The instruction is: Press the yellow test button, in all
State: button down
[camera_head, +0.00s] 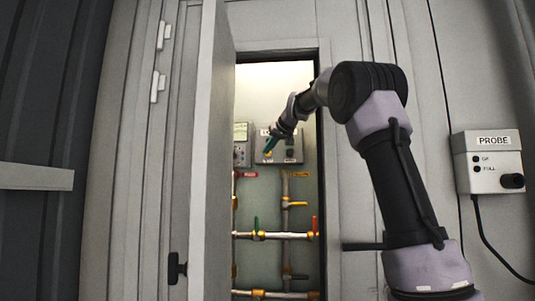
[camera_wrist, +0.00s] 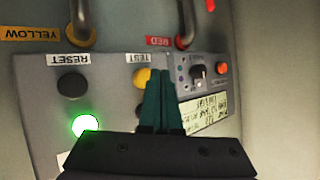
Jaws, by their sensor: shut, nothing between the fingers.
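The yellow test button (camera_wrist: 141,76) is on a grey control box under the upside-down label TEST in the wrist view. My gripper (camera_wrist: 164,82) is shut and empty, its green fingers pointing at the box. The fingertips overlap the button's right edge in the picture; I cannot tell whether they touch it. In the head view my gripper (camera_head: 267,147) is in front of the control box (camera_head: 291,155) inside the open cabinet.
A dark RESET button (camera_wrist: 72,84) and a lit green lamp (camera_wrist: 85,124) share the box. Beside it is a panel with a knob (camera_wrist: 197,71). Pipes (camera_head: 275,236) with valve handles run below. The cabinet door (camera_head: 212,190) stands open at left; a PROBE box (camera_head: 478,180) is at right.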

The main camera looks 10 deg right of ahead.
jog(key=shift+w, duration=0.1)
dwell(0.5)
jog(key=shift+w+d, duration=0.1)
jog(key=shift+w, duration=0.25)
jog(key=shift+w+d, duration=0.15)
jog(key=shift+w, duration=0.25)
dwell(0.7)
jog(key=shift+s, duration=0.1)
jog(key=shift+s+a+f, duration=0.1)
jog(key=shift+s+a, duration=0.2)
jog(key=shift+s, duration=0.4)
jog(key=shift+s, duration=0.15)
jog(key=s, duration=0.1)
jog(key=s+a, duration=0.1)
jog(key=s, duration=0.2)
jog(key=shift+s+a, duration=0.25)
dwell(0.8)
